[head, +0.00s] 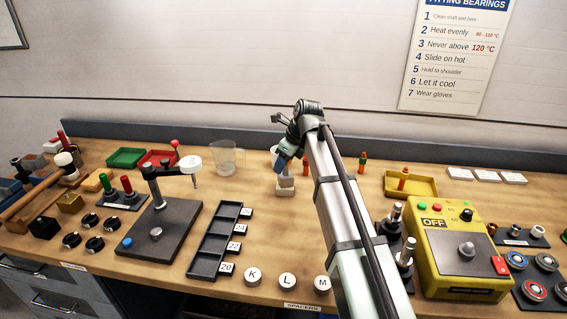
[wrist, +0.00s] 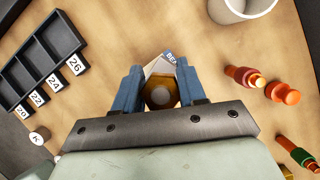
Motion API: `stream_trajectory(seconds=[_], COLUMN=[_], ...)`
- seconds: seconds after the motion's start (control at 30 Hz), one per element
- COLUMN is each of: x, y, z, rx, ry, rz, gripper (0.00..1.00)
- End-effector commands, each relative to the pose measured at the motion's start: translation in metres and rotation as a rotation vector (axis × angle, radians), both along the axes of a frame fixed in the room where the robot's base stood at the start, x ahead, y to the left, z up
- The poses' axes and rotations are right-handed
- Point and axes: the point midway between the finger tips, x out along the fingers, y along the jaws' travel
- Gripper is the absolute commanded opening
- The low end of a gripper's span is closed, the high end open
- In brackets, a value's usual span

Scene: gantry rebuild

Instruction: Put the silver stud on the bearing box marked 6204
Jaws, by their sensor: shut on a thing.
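A pale box (wrist: 157,65) with a blue-lettered label, too small to read fully, shows just beyond the piece. I cannot tell whether the piece touches it. The fingers hide most of the box.
A clear beaker (head: 225,160) and a white cup (wrist: 240,8) stand close by. Orange and green pegs (head: 362,162) stand right of my gripper. A black compartment tray (head: 213,250), a yellow control box (head: 455,250) and white flat boxes (head: 487,175) are farther off.

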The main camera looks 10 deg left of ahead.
Motion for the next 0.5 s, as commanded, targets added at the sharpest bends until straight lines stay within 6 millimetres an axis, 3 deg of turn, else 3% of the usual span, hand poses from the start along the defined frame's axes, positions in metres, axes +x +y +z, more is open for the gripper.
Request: stream_trajectory(seconds=[0.33,0.37,0.5], x=[0.0003,0.0001,0.0003], y=[0.0001,0.0000,0.0001], z=[-0.0019,-0.0026,-0.0021], rx=[0.001,0.001,0.001], ry=[-0.001,-0.001,-0.001], rz=[0.000,0.000,0.000], gripper=[0.00,0.41,0.55])
